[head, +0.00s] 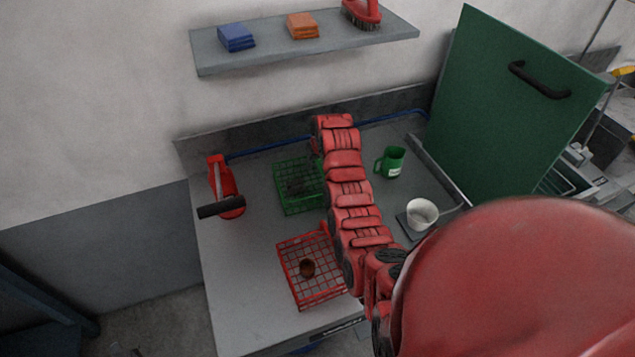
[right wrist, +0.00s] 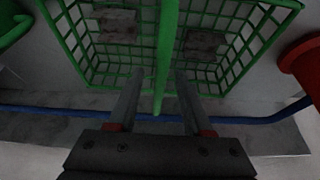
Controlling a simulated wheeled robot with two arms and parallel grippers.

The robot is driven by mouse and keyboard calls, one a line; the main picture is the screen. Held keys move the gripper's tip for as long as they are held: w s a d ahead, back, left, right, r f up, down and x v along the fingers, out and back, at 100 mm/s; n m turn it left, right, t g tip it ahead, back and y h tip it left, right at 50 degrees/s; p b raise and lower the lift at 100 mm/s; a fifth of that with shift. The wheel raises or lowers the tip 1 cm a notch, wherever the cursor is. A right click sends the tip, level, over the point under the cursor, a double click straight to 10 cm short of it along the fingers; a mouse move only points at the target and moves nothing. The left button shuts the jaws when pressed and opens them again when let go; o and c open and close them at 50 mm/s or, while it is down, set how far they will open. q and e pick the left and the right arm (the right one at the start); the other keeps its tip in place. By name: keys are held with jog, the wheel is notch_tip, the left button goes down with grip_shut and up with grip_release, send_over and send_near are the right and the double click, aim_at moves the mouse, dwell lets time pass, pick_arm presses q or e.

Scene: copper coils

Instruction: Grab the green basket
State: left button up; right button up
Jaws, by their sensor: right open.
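The green basket (head: 297,197) is a wire-mesh basket on the counter, left of my right arm, which covers part of its right side in the head view. In the right wrist view, the green basket (right wrist: 245,45) holds dark, greyish-brown blocks (right wrist: 203,42). Its green handle bar (right wrist: 168,50) runs between the two fingers of my right gripper (right wrist: 158,88). The fingers are apart and I see no grip on the bar. In the head view the right fingertips are hidden or too small to make out. My left gripper is not in view.
A red basket (head: 320,292) with a brown item stands in front. A red device (head: 222,180) with a black handle is at left, a green mug (head: 391,163) and a white cup (head: 421,212) at right. A blue pipe (head: 268,145) runs along the back wall.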

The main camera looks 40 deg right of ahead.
jog(key=shift+f, duration=0.15)
dwell(0.3)
grip_shut()
dwell(1.2)
